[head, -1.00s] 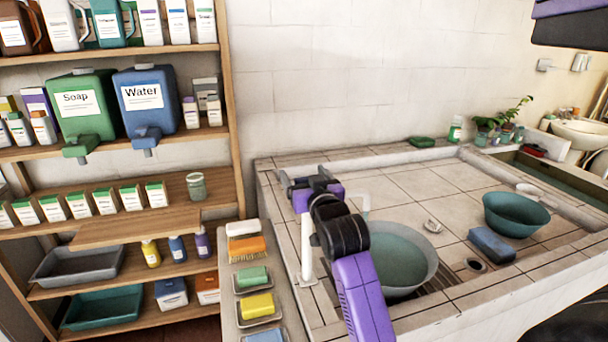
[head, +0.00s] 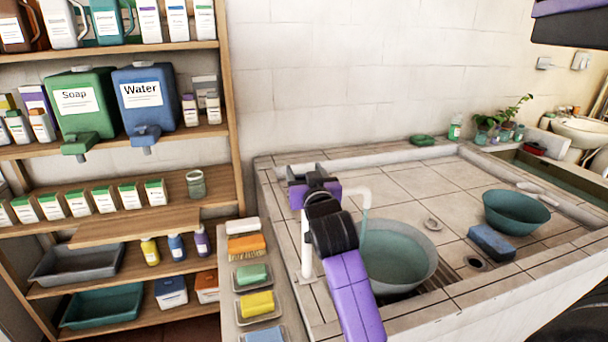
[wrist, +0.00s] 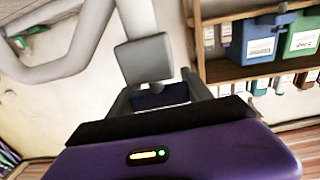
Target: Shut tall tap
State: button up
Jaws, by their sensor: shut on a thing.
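The tall tap (head: 306,250) is a white post on the near left side of the tiled washbasin. Its curved spout (head: 364,195) reaches right, with a pale bluish stream below it, over a round basin (head: 397,262) of teal water. My gripper (head: 308,178) is at the top of the post, and my arm partly hides it. In the wrist view, the tap's pale pipe (wrist: 65,62) bends at upper left. My gripper (wrist: 160,92) is shut on the tap's handle, whose grey block (wrist: 145,58) shows just beyond the fingers. The exact grip is partly hidden.
A teal bowl (head: 516,213) and a blue sponge (head: 491,242) lie on the tiles at right. Soap dishes (head: 257,305) line the ledge left of the post. Shelves with a green soap jug (head: 80,122) stand farther left.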

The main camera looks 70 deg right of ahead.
jog(key=m+g+h+b, duration=0.1)
jog(key=m+g+b, duration=0.2)
jog(key=g, duration=0.1)
jog(key=s+m+g+h+b, duration=0.1)
jog(key=m+g+b, duration=0.2)
jog(key=g+b, duration=0.1)
jog(key=s+m+g+h+b, duration=0.1)
jog(key=m+g+b, duration=0.1)
jog(key=g+b, duration=0.2)
jog(key=shift+d+f+m+g, duration=0.2)
jog(key=shift+f+m+g, duration=0.1)
jog(key=shift+m+g, duration=0.15)
jog(key=shift+s+a+r+m+g+y+b, duration=0.15)
jog(key=shift+s+m+g+y+b, duration=0.2)
jog(key=shift+m+g+y+b, duration=1.15)
jog(key=shift+s+a+m+g+y+b, duration=0.15)
jog(key=shift+s+m+g+y, duration=0.25)
jog(key=shift+m+g, duration=1.3)
jog(key=shift+s+a+r+m+g+y+b, duration=0.2)
jog(key=shift+m+g+y+b, duration=0.75)
jog(key=shift+g, duration=1.4)
jog(key=shift+s+f+y, duration=0.1)
jog(key=shift+y, duration=0.25)
jog(key=o, duration=1.4)
jog(key=shift+c, duration=0.2)
